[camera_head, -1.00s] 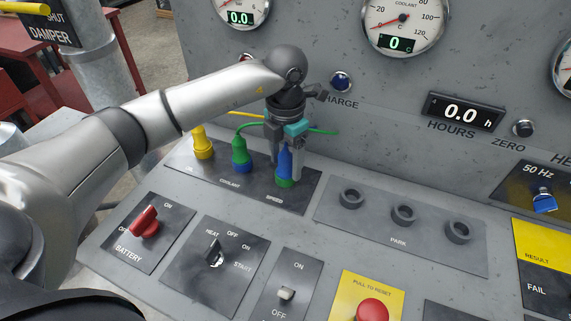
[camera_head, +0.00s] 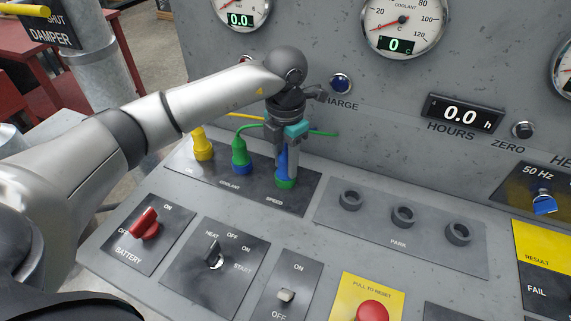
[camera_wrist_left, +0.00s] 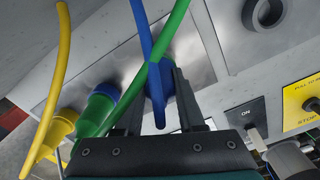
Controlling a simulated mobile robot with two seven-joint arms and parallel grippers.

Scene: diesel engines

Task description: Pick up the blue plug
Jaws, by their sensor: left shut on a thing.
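The blue plug (camera_head: 282,160) stands upright in a socket with a green ring (camera_head: 286,183) at the SPEED end of the dark socket plate. My left gripper (camera_head: 284,170) reaches down from above and is shut on the blue plug, its fingers on either side. In the left wrist view the blue plug (camera_wrist_left: 157,85) is between the two fingers (camera_wrist_left: 155,100), with a green cable crossing in front of it. The plug is partly hidden by the fingers. My right gripper is not in view.
A green plug (camera_head: 240,153) and a yellow plug (camera_head: 202,146) stand just left on the same plate, with cables running close to my gripper. Empty PARK sockets (camera_head: 403,215) lie to the right. The gauge panel rises behind.

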